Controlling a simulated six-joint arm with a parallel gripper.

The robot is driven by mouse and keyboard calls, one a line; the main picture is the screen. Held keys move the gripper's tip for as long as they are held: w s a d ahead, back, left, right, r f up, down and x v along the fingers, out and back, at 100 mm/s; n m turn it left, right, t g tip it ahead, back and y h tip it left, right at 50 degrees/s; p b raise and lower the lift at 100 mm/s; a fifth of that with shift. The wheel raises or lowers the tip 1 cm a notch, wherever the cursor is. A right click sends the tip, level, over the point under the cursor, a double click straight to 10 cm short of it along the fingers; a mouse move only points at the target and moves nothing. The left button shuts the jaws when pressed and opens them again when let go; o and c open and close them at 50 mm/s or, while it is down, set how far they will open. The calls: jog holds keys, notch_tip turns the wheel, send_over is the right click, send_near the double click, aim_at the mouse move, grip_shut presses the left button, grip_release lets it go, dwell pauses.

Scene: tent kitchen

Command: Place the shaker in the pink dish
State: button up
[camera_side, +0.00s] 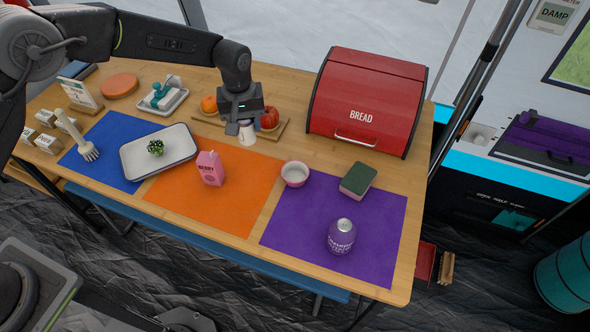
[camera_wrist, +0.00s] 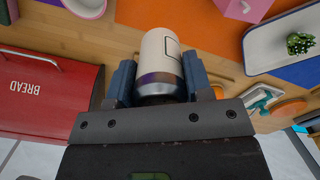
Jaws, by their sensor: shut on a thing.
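The shaker (camera_side: 247,136) is cream-white, partly hidden under my gripper (camera_side: 242,125) in the side view. In the wrist view the shaker (camera_wrist: 160,48) shows a metallic band at its near end and sits between the two blue-grey fingers of my gripper (camera_wrist: 158,75), which is shut on it. The pink dish (camera_side: 295,183) is a small round bowl with a pale inside, to the right of and nearer than the shaker, at the edge of the purple mat. The dish (camera_wrist: 92,13) is cut off at the top of the wrist view. It looks empty.
A red bread box (camera_side: 368,98) stands right of my gripper. A board (camera_side: 281,127) with a red fruit (camera_side: 269,118) and an orange fruit (camera_side: 209,104) is close by.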

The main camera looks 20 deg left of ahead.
jog(key=shift+w+d, duration=0.1)
jog(key=shift+w, duration=0.25)
jog(key=shift+w+d+f+m, duration=0.1)
jog(key=shift+w+d+m, duration=0.05)
jog(key=shift+m, duration=0.15)
send_over(295, 177)
notch_tip(295, 177, down, 7)
jog(key=shift+r, duration=0.1)
jog(key=shift+f, duration=1.95)
jog(key=shift+f, duration=0.1)
jog(key=o, duration=1)
jog(key=shift+c, duration=0.2)
notch_tip(295, 177, up, 12)
